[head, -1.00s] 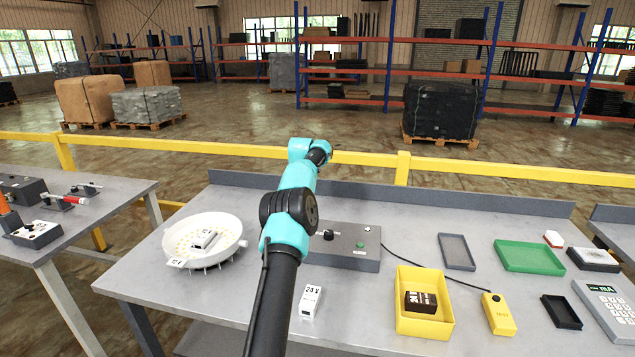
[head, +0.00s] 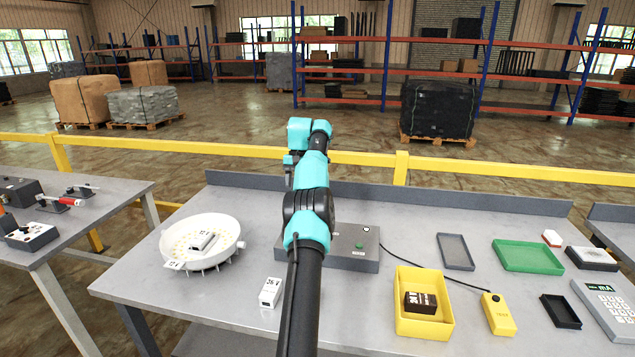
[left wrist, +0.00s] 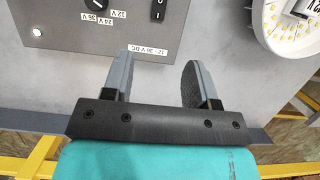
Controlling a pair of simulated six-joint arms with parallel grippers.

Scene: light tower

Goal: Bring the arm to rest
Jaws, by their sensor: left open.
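My teal and black arm (head: 306,215) rises from the bottom of the head view and reaches over the bench toward its back edge. My left gripper (left wrist: 162,82) is open and empty in the left wrist view, its two dark fingers well apart above the bench. It is near the grey control box (left wrist: 75,45), with bare bench between the fingers. The gripper's tips cannot be made out in the head view. My right gripper is not in view.
A white LED dish (head: 203,240) stands left of my arm. A white block (head: 270,292) is left of the arm, close to it in the picture. A yellow bin (head: 424,325) holding a dark block, a green tray (head: 527,256) and a yellow device (head: 497,314) lie to the right.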

